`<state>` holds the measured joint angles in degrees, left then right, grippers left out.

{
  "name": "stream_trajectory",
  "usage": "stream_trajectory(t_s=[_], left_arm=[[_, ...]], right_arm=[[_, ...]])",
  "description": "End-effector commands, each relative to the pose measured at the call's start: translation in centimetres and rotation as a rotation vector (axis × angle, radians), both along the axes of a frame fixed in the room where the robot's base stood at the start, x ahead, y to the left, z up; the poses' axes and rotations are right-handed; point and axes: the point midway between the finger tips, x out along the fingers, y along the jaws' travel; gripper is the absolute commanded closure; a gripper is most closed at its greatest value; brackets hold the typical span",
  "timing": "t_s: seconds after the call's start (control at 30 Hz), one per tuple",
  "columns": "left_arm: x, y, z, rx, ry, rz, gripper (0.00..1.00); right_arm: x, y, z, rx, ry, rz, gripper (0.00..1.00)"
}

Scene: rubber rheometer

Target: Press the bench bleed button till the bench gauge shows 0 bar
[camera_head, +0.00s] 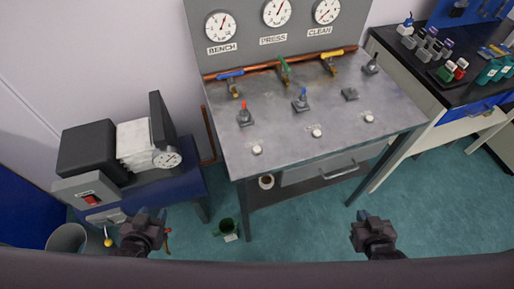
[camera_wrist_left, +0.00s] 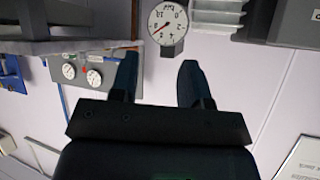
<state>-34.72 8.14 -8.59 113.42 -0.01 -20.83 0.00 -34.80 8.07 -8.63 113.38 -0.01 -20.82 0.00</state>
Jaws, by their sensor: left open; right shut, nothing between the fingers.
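The bench gauge (camera_head: 220,26) is the leftmost dial on the upright panel, labelled BENCH. My left gripper (camera_head: 151,213) is open and empty, low in front of the blue cabinet, apart from every button. My right gripper (camera_head: 372,214) is shut and empty in front of the bench's right side.
The press gauge (camera_head: 277,12) and clean gauge (camera_head: 327,11) stand beside it. Valves with coloured handles and small levers rise behind the buttons. A grey machine (camera_head: 88,150) with a dial (camera_head: 167,159) sits left.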

Motion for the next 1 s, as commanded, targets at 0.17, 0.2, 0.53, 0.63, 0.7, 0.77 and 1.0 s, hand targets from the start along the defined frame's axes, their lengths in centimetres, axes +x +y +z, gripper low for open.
stream_trajectory(t_s=[0.17, 0.2, 0.53, 0.63, 0.7, 0.77, 1.0], left_arm=[[-0.01, 0.00, -0.01, 0.000, 0.000, 0.000, 0.57], [-0.01, 0.00, -0.01, 0.000, 0.000, 0.000, 0.62], [-0.02, 0.01, -0.01, 0.000, 0.000, 0.000, 1.00], [-0.02, 0.00, -0.02, 0.000, 0.001, 0.000, 1.00], [-0.02, 0.00, -0.02, 0.000, 0.001, 0.000, 1.00], [-0.02, 0.00, -0.02, 0.000, 0.001, 0.000, 1.00], [-0.03, 0.01, -0.03, 0.000, 0.001, 0.000, 1.00]], right_arm=[[0.00, -0.01, 0.00, 0.000, 0.000, 0.000, 1.00], [0.00, -0.01, 0.00, 0.000, 0.000, 0.000, 1.00], [0.01, -0.02, 0.01, 0.000, 0.000, 0.000, 1.00], [0.02, -0.03, 0.01, 0.000, 0.000, 0.000, 1.00], [0.02, -0.03, 0.01, -0.001, 0.000, -0.001, 1.00], [0.02, -0.03, 0.01, 0.000, 0.000, 0.000, 1.00], [0.03, -0.04, 0.03, -0.001, 0.000, -0.001, 1.00]])
